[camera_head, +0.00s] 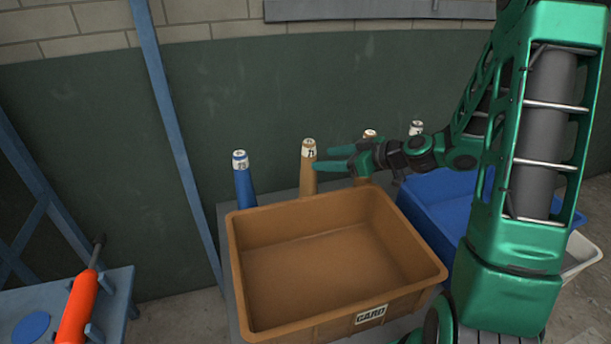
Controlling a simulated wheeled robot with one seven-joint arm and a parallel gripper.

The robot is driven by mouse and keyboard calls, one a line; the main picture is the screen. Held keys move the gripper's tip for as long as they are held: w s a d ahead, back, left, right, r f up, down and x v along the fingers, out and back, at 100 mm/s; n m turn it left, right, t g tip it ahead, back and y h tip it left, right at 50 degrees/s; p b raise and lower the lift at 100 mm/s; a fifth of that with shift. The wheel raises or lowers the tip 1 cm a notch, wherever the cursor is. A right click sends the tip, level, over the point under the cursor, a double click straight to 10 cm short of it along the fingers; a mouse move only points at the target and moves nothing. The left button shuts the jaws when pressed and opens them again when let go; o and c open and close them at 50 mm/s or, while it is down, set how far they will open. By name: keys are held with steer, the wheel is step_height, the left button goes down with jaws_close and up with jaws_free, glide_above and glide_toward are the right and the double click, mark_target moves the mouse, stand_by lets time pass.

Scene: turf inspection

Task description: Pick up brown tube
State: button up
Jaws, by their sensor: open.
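A brown tube (307,178) with a white numbered cap band stands upright behind the brown bin. My gripper (321,158) is open and empty, its fingers pointing left toward this tube. The lower fingertip overlaps the tube's right edge in the picture; I cannot tell whether it touches. A second tube with a brownish top (370,134) stands further right, its lower part mostly hidden behind my gripper.
A brown bin (265,328) labelled CARD stands empty in front of the tubes. A blue tube (243,187) stands left, and a white-topped tube (416,128) right. A blue bin (430,222) is at right. An orange cylinder (77,310) lies on a blue stand (118,290).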

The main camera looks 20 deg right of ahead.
mark_target(309, 174)
steer(key=shift+w+d, duration=0.2)
steer(key=shift+w+a+f, duration=0.1)
steer(key=shift+w+a, duration=0.05)
steer(key=shift+w, duration=0.15)
steer(key=x, duration=1.1)
steer(key=shift+w, duration=0.2)
steer(key=shift+c, duration=0.7)
steer(key=c, duration=1)
